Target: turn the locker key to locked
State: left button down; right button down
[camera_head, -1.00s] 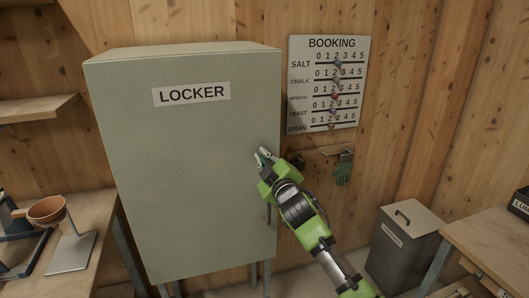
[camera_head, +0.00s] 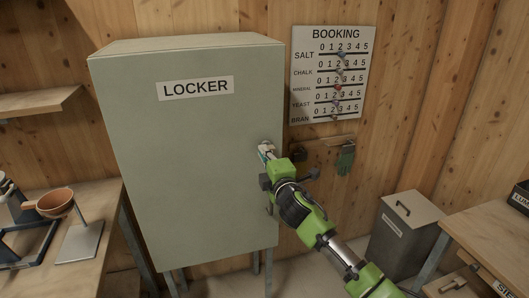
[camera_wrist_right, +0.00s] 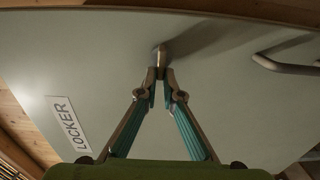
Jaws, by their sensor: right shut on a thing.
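The grey-green locker (camera_head: 190,190) stands against the wooden wall with its door closed, a LOCKER label on its front. My right gripper (camera_head: 263,150) is at the right edge of the locker door. In the right wrist view my right gripper (camera_wrist_right: 161,78) is shut on the small metal key (camera_wrist_right: 160,56), which stands out from the door face. The key's lock is mostly hidden behind the key and fingertips. The door handle (camera_wrist_right: 285,64) also shows in the right wrist view, apart from the gripper. My left gripper is not in view.
A grey bin (camera_head: 402,235) stands at the right beside a wooden table. A workbench with a brown bowl (camera_head: 55,202) is at the left.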

jog(key=shift+d, duration=0.1)
dwell(0.4)
jog(key=c, duration=2.1)
grip_release()
jog(key=shift+w, duration=0.1)
jog(key=v, duration=1.2)
jog(key=shift+f, duration=0.1)
